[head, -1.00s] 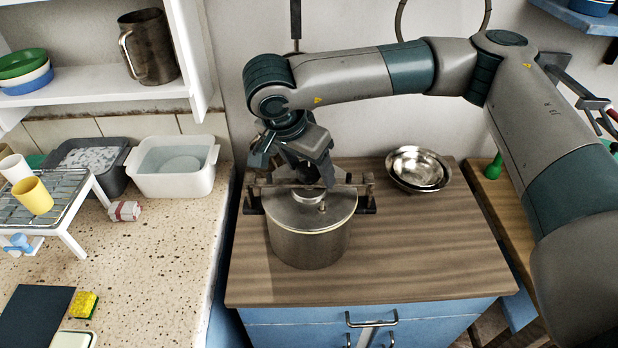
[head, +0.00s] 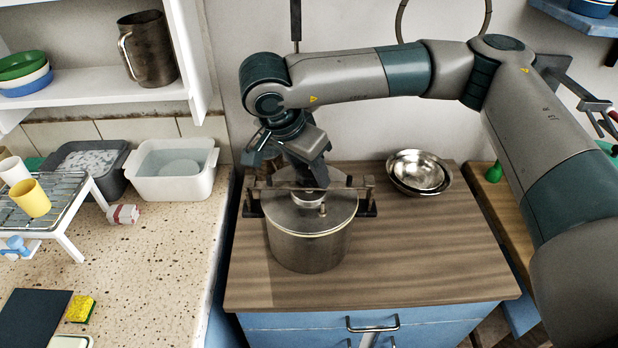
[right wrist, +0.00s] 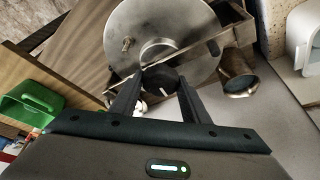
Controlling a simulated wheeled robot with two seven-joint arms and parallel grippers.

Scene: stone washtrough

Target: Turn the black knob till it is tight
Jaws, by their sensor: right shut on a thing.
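A metal pot (head: 308,250) with a lid stands on the wooden cabinet top, with a crossbar (head: 345,186) lying across the lid. It also shows upside down in the right wrist view, with its lid (right wrist: 185,25) at the top. The black knob (right wrist: 160,80) sits over the lid's middle and has a small white mark on its face. My right gripper (right wrist: 157,90) comes down from above, its two fingers shut on the knob's sides. In the head view the right gripper (head: 308,188) hides most of the knob. My left gripper is out of view.
Nested metal bowls (head: 418,170) stand right of the pot on the cabinet top (head: 420,250). A speckled counter (head: 150,270) at left holds a white basin (head: 172,170), a rack and a yellow cup (head: 31,197). The cabinet top's front right is clear.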

